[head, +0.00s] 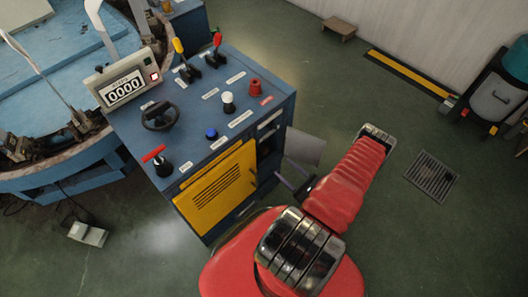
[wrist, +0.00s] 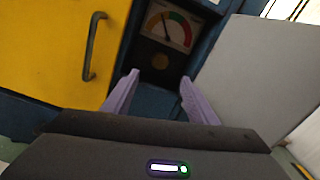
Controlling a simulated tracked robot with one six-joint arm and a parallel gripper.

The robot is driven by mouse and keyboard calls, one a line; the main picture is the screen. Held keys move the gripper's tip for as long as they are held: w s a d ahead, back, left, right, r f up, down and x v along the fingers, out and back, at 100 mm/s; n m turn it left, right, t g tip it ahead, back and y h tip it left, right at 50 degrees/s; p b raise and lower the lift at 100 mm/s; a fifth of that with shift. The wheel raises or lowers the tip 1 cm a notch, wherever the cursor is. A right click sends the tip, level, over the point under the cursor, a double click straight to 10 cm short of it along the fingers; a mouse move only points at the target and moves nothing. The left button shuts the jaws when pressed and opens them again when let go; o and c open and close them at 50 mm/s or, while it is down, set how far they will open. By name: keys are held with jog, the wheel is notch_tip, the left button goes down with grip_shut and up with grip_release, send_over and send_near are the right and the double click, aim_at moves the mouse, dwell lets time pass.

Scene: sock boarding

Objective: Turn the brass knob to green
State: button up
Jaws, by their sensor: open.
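The brass knob (wrist: 160,62) is a small round, dim knob in a dark recess, just below the gauge. The gauge (wrist: 167,30) has a pale face with orange, green and red bands; its thin needle leans up and left, close to the edge between orange and green. My gripper (wrist: 159,78) is open, with a purple finger on each side of the knob in the picture and nothing between them. I cannot tell how far the fingertips are from the knob. In the head view my gripper is by the cabinet's right side, and I cannot make out the knob there.
A yellow door (wrist: 60,45) with a dark handle (wrist: 93,48) is left of the knob. A grey panel (wrist: 250,75) stands close on the right; it also sticks out from the cabinet in the head view (head: 306,147). The blue cabinet (head: 190,115) carries levers, buttons and a small wheel.

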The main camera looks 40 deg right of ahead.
aim_at(266, 153)
jog(key=shift+w+a, duration=0.2)
jog(key=shift+w, duration=6.7)
jog(key=shift+c, duration=0.3)
jog(key=c, duration=0.9)
jog(key=shift+a, duration=0.25)
jog(key=shift+c, duration=0.5)
jog(key=shift+d, duration=0.15)
